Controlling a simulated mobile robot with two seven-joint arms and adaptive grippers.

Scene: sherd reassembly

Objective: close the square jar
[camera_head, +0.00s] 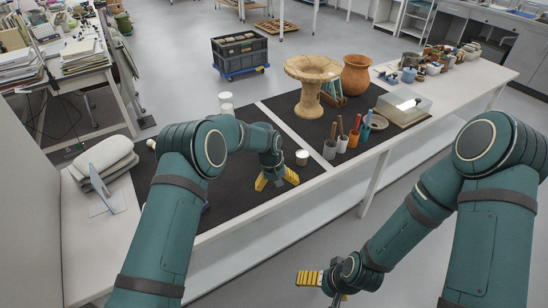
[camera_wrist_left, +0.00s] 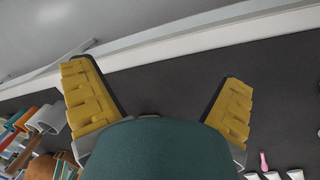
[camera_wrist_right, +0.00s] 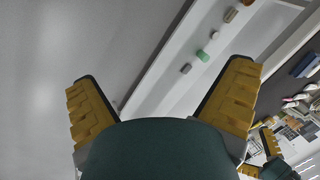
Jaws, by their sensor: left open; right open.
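I cannot tell which vessel is the square jar. A small pale-topped jar (camera_head: 302,157) stands on the dark mat, right of my left gripper. Two white cylindrical containers (camera_head: 225,103) stand farther back, partly behind my left arm. Small white vessels (camera_wrist_left: 295,174) also show at the lower right edge of the left wrist view. No separate jar lid can be made out. My left gripper (camera_head: 276,180) is open and empty, low near the mat's front edge. My right gripper (camera_head: 322,285) is open and empty, out in front of the table over the floor.
Tool cups (camera_head: 342,143), a pedestal vessel (camera_head: 311,90), a terracotta pot (camera_head: 355,75) and a clear box (camera_head: 404,106) occupy the table's right part. A padded stack (camera_head: 104,158) lies left. Several small objects (camera_wrist_right: 202,55) line a pale surface in the right wrist view.

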